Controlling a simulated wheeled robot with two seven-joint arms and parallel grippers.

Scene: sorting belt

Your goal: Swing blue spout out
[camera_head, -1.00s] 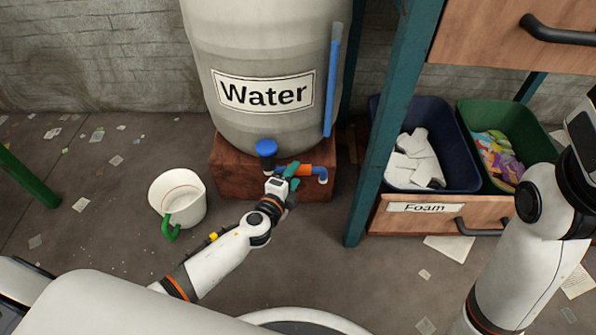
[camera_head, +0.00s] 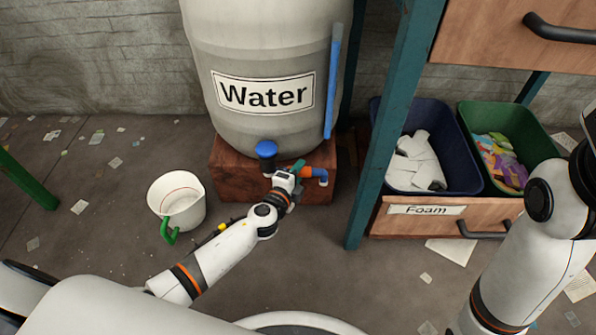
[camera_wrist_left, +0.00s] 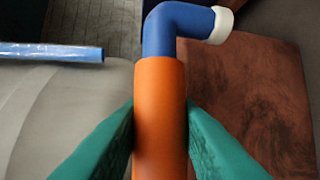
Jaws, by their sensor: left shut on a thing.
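The blue spout (camera_head: 320,173) points right from the foot of the Water tank (camera_head: 272,60), with its end bent downward. It carries an orange sleeve (camera_head: 306,171). In the left wrist view the blue elbow (camera_wrist_left: 172,28) ends in a white ring (camera_wrist_left: 222,25), and the orange sleeve (camera_wrist_left: 160,115) lies between two green fingers. My left gripper (camera_head: 291,170) is shut on the orange sleeve. The blue tap knob (camera_head: 266,149) stands just left of the gripper. My right gripper is out of view; only my right arm shows at the right.
A white jug (camera_head: 184,198) with a green handle stands on the floor to the left. The tank rests on a reddish-brown block (camera_head: 232,176). A teal post (camera_head: 385,150) and a Foam drawer (camera_head: 425,216) with two bins stand to the right.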

